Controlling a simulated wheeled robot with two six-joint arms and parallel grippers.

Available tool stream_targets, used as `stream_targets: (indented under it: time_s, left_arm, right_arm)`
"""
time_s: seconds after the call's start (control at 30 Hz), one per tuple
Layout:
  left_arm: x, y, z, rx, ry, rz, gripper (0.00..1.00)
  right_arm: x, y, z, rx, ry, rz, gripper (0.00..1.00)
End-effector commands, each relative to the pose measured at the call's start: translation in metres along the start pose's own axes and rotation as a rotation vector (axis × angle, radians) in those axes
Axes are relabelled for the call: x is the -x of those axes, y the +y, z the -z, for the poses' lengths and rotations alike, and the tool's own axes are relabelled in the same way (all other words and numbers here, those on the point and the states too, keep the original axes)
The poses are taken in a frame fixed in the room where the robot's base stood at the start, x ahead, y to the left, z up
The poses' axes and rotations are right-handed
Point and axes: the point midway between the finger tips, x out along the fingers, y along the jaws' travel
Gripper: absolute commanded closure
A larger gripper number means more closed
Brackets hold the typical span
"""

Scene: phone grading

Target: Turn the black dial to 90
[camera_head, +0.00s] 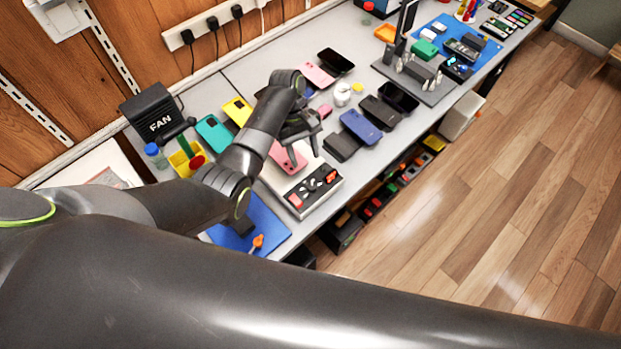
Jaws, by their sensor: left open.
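A white device (307,200) with a black control panel (318,186) stands near the front edge of the bench. The panel carries red and dark controls; they are too small for me to pick out the black dial or read its setting. My left gripper (303,142) is open above the rear of this device, behind the control panel and apart from it. A pink phone (287,158) shows below the gripper, partly hidden by my arm. My right gripper is out of view.
Several phones, including a blue one (361,127), lie right of the device. A blue mat (262,222) lies in front. A dark stand (414,80) is farther right.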

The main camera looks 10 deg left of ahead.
Motion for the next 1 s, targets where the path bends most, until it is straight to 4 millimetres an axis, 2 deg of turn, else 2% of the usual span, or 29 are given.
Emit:
stream_targets:
  time_s: [0.1,0.27,0.4,0.6,0.93,1.0]
  left_arm:
    - [-0.027,-0.001,-0.001,0.002,-0.004,0.004,0.54]
    - [-0.061,-0.001,-0.001,0.002,-0.003,0.004,0.54]
    - [-0.083,-0.001,0.000,0.000,-0.002,0.002,0.54]
    - [-0.099,0.000,0.000,0.000,0.000,0.001,0.54]
    - [-0.101,0.000,0.000,0.000,0.001,0.000,0.54]
    - [-0.101,0.000,0.000,0.000,0.001,0.000,0.63]
  right_arm:
    - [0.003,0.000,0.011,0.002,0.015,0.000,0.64]
    - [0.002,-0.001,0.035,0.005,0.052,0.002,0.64]
    - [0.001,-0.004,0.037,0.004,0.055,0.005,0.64]
    - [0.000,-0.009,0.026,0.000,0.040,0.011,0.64]
    - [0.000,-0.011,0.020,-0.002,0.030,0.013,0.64]
    - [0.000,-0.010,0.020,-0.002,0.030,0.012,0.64]
